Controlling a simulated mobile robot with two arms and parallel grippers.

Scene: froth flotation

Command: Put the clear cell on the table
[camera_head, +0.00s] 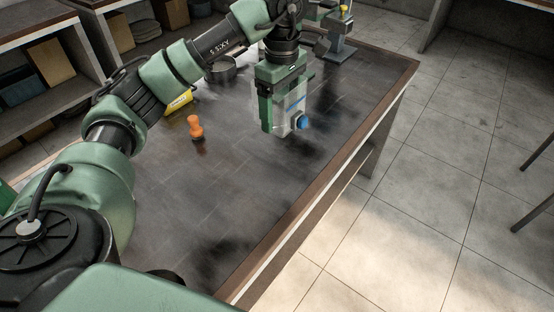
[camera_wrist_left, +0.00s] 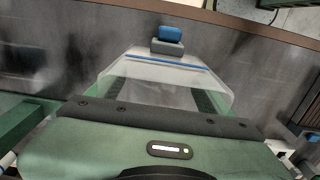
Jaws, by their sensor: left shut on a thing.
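The clear cell (camera_head: 291,115) is a see-through box with a blue line and a blue knob on one side. My left gripper (camera_head: 281,122) points down over the dark table (camera_head: 200,230) and is shut on the cell. In the left wrist view the clear cell (camera_wrist_left: 170,72) sits between the fingers, with its blue and grey knob toward the table's edge. The cell is upright and low over the tabletop; I cannot tell whether its bottom touches. My right gripper is in neither view.
An orange handled object (camera_head: 195,127) stands left of the gripper. A yellow item (camera_head: 179,101) and a dark round pan (camera_head: 222,70) lie farther back. A grey-green stand (camera_head: 339,40) is at the far end. The near tabletop is clear up to its wooden edge.

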